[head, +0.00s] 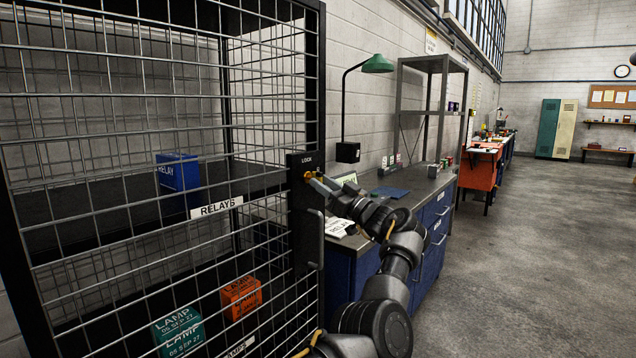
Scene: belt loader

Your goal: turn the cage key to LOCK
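The wire cage (155,95) fills the left side, its mesh door closed as far as I can see. A black lock plate (297,160) marked LOCK at its top sits on the door's right edge. The small yellow-orange cage key (308,175) shows at this plate; which way it points is too small to tell. Whether the fingers are closed on the key cannot be made out. My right gripper is not in view.
A vertical door handle (311,240) is just below the lock. Inside the cage are a blue box (178,172), an orange box (240,297) and a teal box (178,332). A blue workbench (432,240) stands close behind my arm. Floor at right is clear.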

